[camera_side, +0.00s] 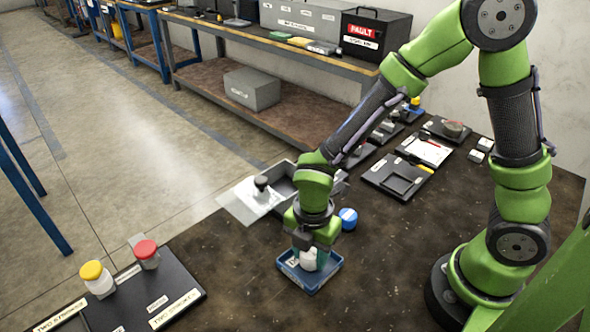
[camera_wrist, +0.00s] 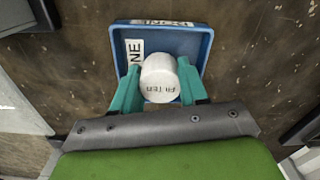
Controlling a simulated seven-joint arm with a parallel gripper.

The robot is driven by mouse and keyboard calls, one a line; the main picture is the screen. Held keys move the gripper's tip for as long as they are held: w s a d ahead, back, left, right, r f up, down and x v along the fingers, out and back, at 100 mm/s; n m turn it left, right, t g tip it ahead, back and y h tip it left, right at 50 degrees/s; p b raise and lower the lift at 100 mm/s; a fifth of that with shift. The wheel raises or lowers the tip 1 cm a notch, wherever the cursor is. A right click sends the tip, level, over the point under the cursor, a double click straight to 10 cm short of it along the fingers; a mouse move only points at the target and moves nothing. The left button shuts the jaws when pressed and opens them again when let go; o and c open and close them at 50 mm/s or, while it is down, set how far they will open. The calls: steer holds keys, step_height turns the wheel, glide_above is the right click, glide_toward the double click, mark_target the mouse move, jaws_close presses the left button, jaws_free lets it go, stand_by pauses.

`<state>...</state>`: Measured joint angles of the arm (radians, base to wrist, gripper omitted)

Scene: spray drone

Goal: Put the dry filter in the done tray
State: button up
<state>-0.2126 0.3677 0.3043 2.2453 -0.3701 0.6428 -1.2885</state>
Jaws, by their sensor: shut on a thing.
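The white round filter (camera_wrist: 160,77), with the word FILTER on its side, is between the teal fingers of my gripper (camera_wrist: 159,90). My gripper is shut on it. The blue done tray (camera_side: 330,279) lies on the dark table, and its DONE label shows in the wrist view, where the tray (camera_wrist: 204,38) frames the filter. In the side view the filter (camera_side: 308,260) is over or inside the tray, low down. I cannot tell whether it touches the tray floor.
A black board (camera_side: 165,290) with a yellow-capped jar (camera_side: 97,279) and a red-capped jar (camera_side: 146,254) is at left. The table right of the tray is clear.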

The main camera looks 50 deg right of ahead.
mark_target(311, 250)
steer(key=shift+f, duration=0.3)
steer(key=shift+f, duration=0.1)
steer(key=o, duration=1.1)
step_height(311, 250, up, 10)
steer(key=shift+s+d+r+m+t+y, duration=0.35)
steer(key=shift+s+d+r+m+t, duration=0.65)
steer(key=shift+d+r+m, duration=2.15)
steer(key=shift+s+d+r+m+t+y, duration=0.55)
steer(key=shift+r+m+t, duration=0.85)
steer(key=shift+m, duration=3.7)
steer(key=shift+s+d+r+m+t+y, duration=0.1)
steer(key=shift+s+d+r+m+t, duration=0.55)
steer(key=shift+d+r+m+t, duration=2.3)
